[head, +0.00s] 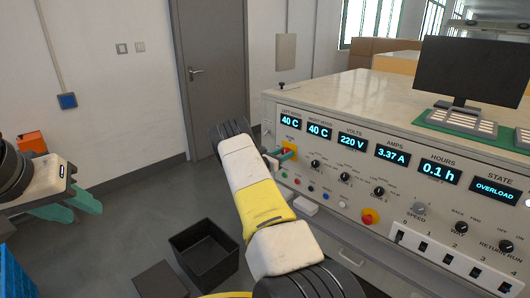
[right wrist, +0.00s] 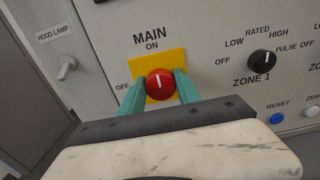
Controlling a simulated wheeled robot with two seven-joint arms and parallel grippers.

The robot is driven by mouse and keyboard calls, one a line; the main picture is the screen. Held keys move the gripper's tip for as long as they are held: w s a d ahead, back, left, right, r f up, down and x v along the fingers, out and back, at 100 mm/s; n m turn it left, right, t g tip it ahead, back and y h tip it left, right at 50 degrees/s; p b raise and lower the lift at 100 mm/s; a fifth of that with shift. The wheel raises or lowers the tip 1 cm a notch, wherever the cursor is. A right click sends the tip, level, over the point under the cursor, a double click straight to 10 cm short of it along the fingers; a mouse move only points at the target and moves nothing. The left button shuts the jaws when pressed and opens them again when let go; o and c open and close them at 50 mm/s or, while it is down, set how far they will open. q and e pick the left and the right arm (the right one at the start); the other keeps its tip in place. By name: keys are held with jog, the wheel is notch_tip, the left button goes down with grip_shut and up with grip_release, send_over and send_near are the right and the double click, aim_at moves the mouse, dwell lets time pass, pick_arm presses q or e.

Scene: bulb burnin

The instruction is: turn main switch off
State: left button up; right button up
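The main switch (right wrist: 160,84) is a red round knob on a yellow plate in the right wrist view. Its white mark points up to ON; OFF is printed at its left. My right gripper (right wrist: 160,88) has its green fingers on both sides of the knob, and they appear to touch it. In the head view my right gripper (head: 281,155) is at the left end of the console's front panel, partly hiding the switch. My left gripper (head: 88,206) is at the far left, away from the console, with its green fingers apart and empty.
The console (head: 350,95) shows lit displays; the state display (head: 493,190) reads OVERLOAD. A zone 1 knob (right wrist: 262,58) and a hood lamp toggle (right wrist: 67,66) flank the switch. A red button on yellow (head: 370,216) sits lower right. A dark bin (head: 205,250) stands on the floor.

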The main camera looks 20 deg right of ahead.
grip_shut()
jog(key=shift+n, duration=0.3)
jog(key=n, duration=0.3)
jog(key=shift+w+a+n, duration=0.1)
jog(key=shift+n, duration=0.2)
jog(key=n, duration=0.4)
jog(key=shift+n, duration=0.3)
jog(key=n, duration=0.4)
jog(key=shift+w+f, duration=0.1)
jog(key=shift+f, duration=0.05)
jog(key=n, duration=0.5)
jog(key=shift+f, duration=0.1)
jog(key=shift+n, duration=0.3)
